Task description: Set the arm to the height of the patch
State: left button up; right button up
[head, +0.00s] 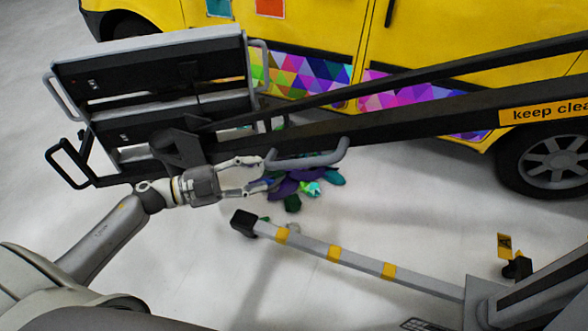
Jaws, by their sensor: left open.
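The black lift arm (420,124) slants from the right down to a large panel head (150,72) with grey and black side handles. A grey bar handle (312,160) sticks out below the arm near the head. My left gripper (264,173) is open, with its fingertips at the left end of this handle. I cannot tell whether they touch it. Small patches show on the yellow van's side above, one teal (219,6) and one orange (270,8). I cannot tell which is the patch meant. My right gripper is not in view.
The yellow van (320,35) with a coloured triangle band stands behind the arm. Scraps of coloured vinyl (310,187) lie on the floor. A grey base leg (350,258) with yellow bands runs along the floor in front. Floor at the far left is clear.

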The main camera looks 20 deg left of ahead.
aim_at(292, 164)
pick_arm(q)
jog(key=p+x, duration=0.2)
jog(key=x, duration=0.7)
jog(key=shift+w+d, duration=0.5)
jog(key=shift+d, duration=0.2)
grip_shut()
